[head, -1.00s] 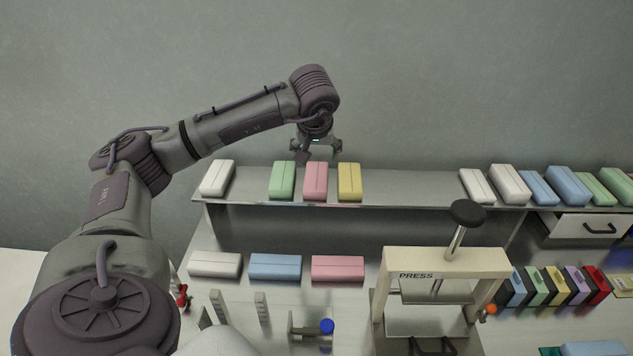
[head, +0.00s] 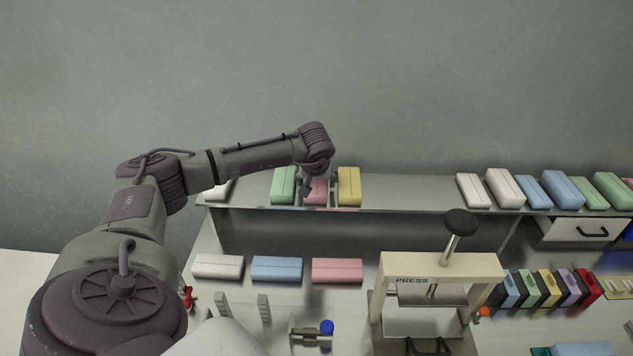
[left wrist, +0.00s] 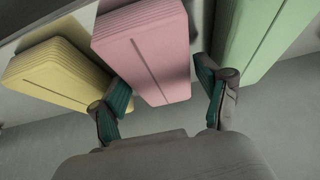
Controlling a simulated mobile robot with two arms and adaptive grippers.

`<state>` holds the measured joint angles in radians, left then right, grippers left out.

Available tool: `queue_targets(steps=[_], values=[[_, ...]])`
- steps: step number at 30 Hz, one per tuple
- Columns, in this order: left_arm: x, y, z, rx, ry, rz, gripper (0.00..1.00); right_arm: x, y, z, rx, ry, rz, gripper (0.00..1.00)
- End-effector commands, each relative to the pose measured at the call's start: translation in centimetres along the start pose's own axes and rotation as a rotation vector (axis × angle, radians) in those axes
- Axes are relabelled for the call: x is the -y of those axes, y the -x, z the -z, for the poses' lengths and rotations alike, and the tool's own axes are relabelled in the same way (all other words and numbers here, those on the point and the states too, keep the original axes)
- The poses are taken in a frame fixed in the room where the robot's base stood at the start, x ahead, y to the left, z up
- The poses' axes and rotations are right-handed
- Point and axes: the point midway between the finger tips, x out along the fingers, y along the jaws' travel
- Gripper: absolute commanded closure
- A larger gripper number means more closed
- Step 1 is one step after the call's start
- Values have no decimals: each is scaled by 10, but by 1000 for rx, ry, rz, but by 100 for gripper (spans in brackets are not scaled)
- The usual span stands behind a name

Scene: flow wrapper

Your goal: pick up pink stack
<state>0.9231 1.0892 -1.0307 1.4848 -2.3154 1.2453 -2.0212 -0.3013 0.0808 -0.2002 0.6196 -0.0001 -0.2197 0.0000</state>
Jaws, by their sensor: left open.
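A pink stack (head: 316,192) lies on the upper shelf between a green stack (head: 283,184) and a yellow stack (head: 348,186). My left gripper (head: 318,190) is over the pink stack and partly hides it in the head view. In the left wrist view the pink stack (left wrist: 146,50) sits between the open fingers (left wrist: 165,98), with one finger by the yellow stack's side and one by the green stack's side. I cannot tell whether the fingers touch it. Another pink stack (head: 337,270) lies on the lower surface. My right gripper is not in view.
A white stack (head: 216,190) stands on the shelf's left end, partly behind my arm. White, blue and green stacks fill the shelf (head: 410,197) at right. The press (head: 440,265) stands in front below. The shelf between the yellow stack and the right-hand group is clear.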

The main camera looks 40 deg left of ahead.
Motion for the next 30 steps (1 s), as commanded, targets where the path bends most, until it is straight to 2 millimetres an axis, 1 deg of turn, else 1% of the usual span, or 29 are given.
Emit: queue_targets(steps=[5, 6, 11, 23, 26, 30], values=[[0, 0, 0, 0, 0, 0, 24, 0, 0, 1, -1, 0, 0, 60], [0, 0, 0, 0, 0, 0, 31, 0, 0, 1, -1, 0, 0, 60], [0, 0, 0, 0, 0, 0, 58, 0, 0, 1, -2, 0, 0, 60], [0, 3, 2, -1, 1, -1, 59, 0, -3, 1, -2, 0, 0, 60], [0, 10, 6, -2, 2, -1, 59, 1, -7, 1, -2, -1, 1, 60], [-1, 29, 18, -5, 3, -4, 59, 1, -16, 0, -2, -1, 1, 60]])
